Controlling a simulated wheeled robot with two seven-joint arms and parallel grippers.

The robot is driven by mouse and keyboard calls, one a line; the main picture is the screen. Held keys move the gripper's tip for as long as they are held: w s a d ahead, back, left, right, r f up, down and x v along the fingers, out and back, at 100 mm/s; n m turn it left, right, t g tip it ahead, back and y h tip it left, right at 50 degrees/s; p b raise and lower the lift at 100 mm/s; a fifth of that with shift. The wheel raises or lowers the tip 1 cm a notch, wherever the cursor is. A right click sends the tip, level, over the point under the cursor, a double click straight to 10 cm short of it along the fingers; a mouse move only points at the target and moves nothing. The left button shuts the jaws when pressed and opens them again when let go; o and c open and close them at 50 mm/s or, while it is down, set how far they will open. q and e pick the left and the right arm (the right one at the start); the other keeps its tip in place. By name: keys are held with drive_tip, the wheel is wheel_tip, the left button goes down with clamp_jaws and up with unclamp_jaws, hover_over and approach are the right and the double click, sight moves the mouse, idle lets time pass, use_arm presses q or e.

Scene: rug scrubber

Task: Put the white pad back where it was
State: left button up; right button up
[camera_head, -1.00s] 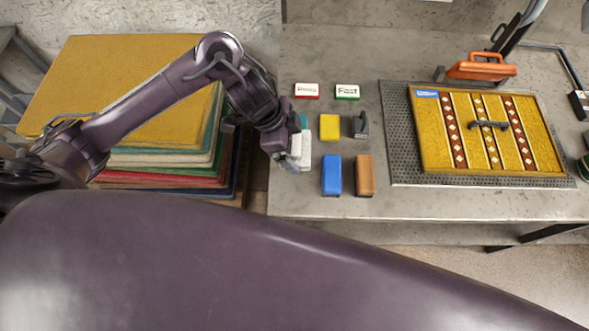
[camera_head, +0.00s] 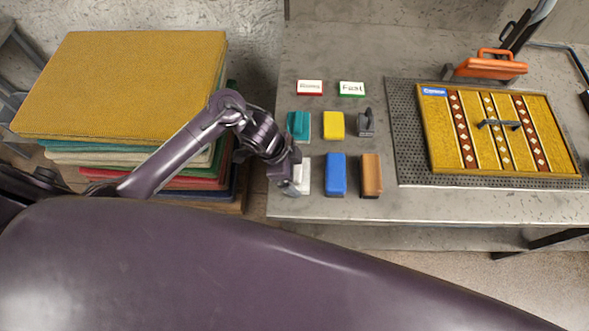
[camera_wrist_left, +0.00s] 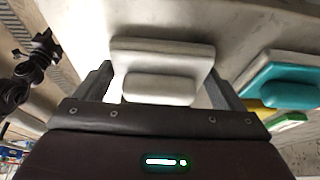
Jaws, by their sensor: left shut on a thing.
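The white pad (camera_head: 304,178) is at the left end of the front row of pads, near the table's front left edge. My left gripper (camera_head: 292,180) is shut on it and partly covers it in the head view. In the left wrist view the white pad (camera_wrist_left: 163,55), a flat plate with a raised block, sits between the two fingers (camera_wrist_left: 160,88). I cannot tell whether it touches the table.
A blue pad (camera_head: 336,175) and a brown block (camera_head: 371,176) stand to the right. Behind are a teal pad (camera_head: 299,125), a yellow pad (camera_head: 333,125) and a grey tool (camera_head: 366,124). A patterned rug (camera_head: 475,160) lies on the right. Stacked rugs (camera_head: 120,85) are left.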

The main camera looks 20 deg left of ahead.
use_arm(q)
drive_tip(key=shift+f, duration=0.1)
drive_tip(key=o, duration=0.7)
drive_tip(key=shift+c, duration=0.2)
drive_tip(key=shift+r, duration=0.3)
drive_tip(key=p+v, duration=0.2)
drive_tip(key=v, duration=0.9)
drive_tip(key=shift+a+r, duration=0.25)
drive_tip(key=shift+r, duration=0.1)
drive_tip(key=shift+s, duration=0.15)
